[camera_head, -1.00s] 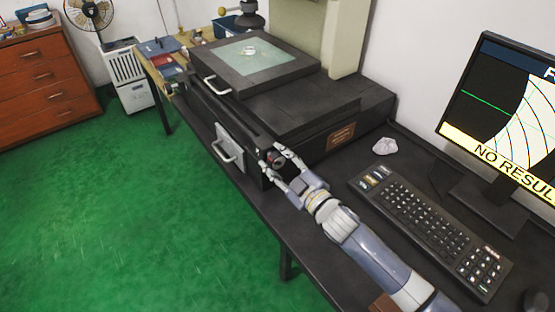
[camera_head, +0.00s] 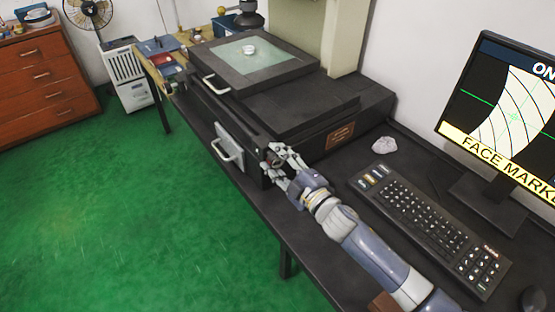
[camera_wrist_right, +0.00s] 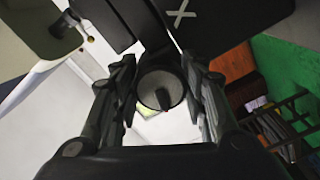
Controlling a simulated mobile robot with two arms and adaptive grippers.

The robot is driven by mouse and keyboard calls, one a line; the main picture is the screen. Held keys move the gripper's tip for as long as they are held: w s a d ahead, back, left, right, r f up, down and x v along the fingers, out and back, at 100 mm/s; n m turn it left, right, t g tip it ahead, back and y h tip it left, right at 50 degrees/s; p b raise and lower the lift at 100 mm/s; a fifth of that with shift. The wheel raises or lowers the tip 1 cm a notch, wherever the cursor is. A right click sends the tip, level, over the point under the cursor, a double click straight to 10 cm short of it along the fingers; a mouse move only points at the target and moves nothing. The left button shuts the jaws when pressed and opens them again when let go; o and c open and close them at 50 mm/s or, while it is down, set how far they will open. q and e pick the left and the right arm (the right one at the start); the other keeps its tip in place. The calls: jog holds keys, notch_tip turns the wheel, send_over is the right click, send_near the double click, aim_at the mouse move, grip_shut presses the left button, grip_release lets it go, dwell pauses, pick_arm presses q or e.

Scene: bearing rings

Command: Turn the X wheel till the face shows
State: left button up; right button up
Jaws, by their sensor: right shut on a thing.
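The X wheel (camera_wrist_right: 162,88) is a dark round knob between my right gripper's fingers in the right wrist view, beside a white X mark (camera_wrist_right: 181,13). My right gripper (camera_head: 275,161) is shut on the wheel at the front right corner of the black machine (camera_head: 330,108); its fingers hide most of the wheel in the head view. The monitor (camera_head: 508,115) shows curved black lines on a pale band with a green cross, and a yellow strip reading "FACE MARKE", cut off at the edge. A small ring (camera_head: 249,50) lies on the glass stage (camera_head: 262,60). My left gripper is not in view.
A keyboard (camera_head: 428,220) lies on the dark desk right of my right arm. A crumpled pale lump (camera_head: 384,145) sits behind it, and a mouse (camera_head: 534,299) is at the lower right. Metal handles (camera_head: 228,152) stick out at the machine's front. Green floor is clear at left.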

jog(key=o, duration=1.1)
jog(key=shift+s+d, duration=0.1)
jog(key=v, duration=1.1)
jog(key=shift+s+d, duration=0.2)
jog(key=shift+s, duration=0.15)
